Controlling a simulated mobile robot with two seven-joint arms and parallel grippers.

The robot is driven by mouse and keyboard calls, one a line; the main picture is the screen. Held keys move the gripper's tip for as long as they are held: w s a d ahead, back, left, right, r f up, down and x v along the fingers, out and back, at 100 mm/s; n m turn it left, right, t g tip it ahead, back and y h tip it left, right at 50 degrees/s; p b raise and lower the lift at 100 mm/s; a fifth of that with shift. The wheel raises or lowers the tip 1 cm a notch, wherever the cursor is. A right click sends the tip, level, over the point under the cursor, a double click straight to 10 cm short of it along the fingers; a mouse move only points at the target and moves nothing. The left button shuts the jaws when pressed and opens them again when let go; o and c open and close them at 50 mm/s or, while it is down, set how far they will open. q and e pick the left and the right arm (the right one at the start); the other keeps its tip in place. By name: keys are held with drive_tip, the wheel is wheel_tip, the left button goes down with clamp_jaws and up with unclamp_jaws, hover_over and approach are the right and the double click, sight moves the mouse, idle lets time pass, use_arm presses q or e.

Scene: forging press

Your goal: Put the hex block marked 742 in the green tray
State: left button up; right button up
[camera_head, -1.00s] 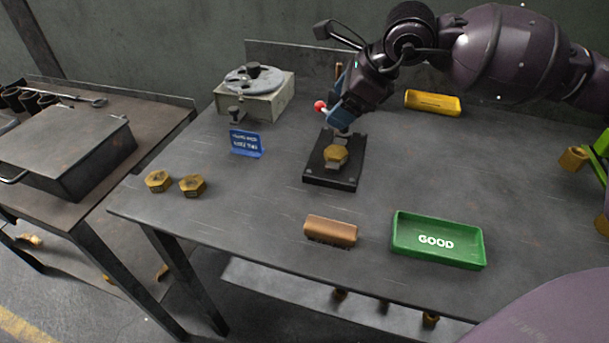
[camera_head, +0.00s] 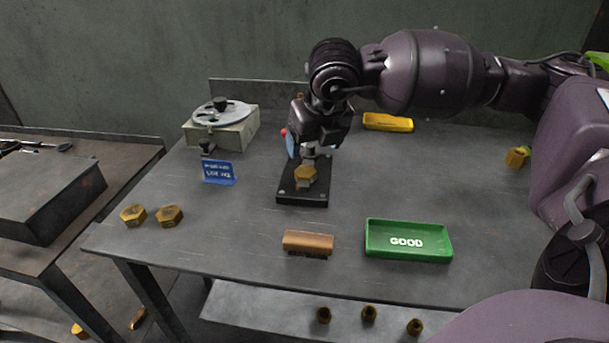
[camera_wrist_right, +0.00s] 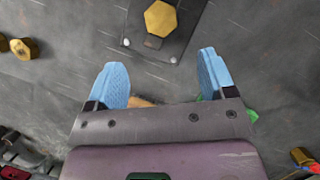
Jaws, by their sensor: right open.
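A brass hex block (camera_head: 305,173) sits on a black fixture plate (camera_head: 290,194) in the middle of the table; no number can be read on it. It also shows at the top of the right wrist view (camera_wrist_right: 161,18). Two more hex blocks, one (camera_head: 133,215) and another (camera_head: 169,215), lie at the table's left. The green tray (camera_head: 408,256), lettered GOOD, is empty near the front edge. My right gripper (camera_wrist_right: 168,80) is open and empty, its blue fingers apart, short of the block on the fixture. My left gripper is not in view.
A wooden brush-like block (camera_head: 307,242) lies left of the green tray. A dial device (camera_head: 222,128) and a blue sign (camera_head: 218,172) stand behind left. A yellow tray (camera_head: 388,122) is at the back.

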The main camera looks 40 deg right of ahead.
sight(306, 171)
drive_tip(key=b+x, duration=0.1)
drive_tip(key=x, duration=0.3)
drive_tip(key=shift+f, duration=0.2)
drive_tip(key=shift+w+d+f, duration=0.1)
drive_tip(key=shift+w+f, duration=0.2)
drive_tip(key=shift+f, duration=0.3)
drive_tip(key=b+x, duration=0.1)
drive_tip(key=x, duration=0.3)
drive_tip(key=shift+d+f+b, duration=0.1)
drive_tip(key=shift+f+b, duration=0.05)
drive_tip(key=shift+b, duration=0.15)
drive_tip(key=shift+w+f, duration=0.15)
drive_tip(key=c, duration=1.3)
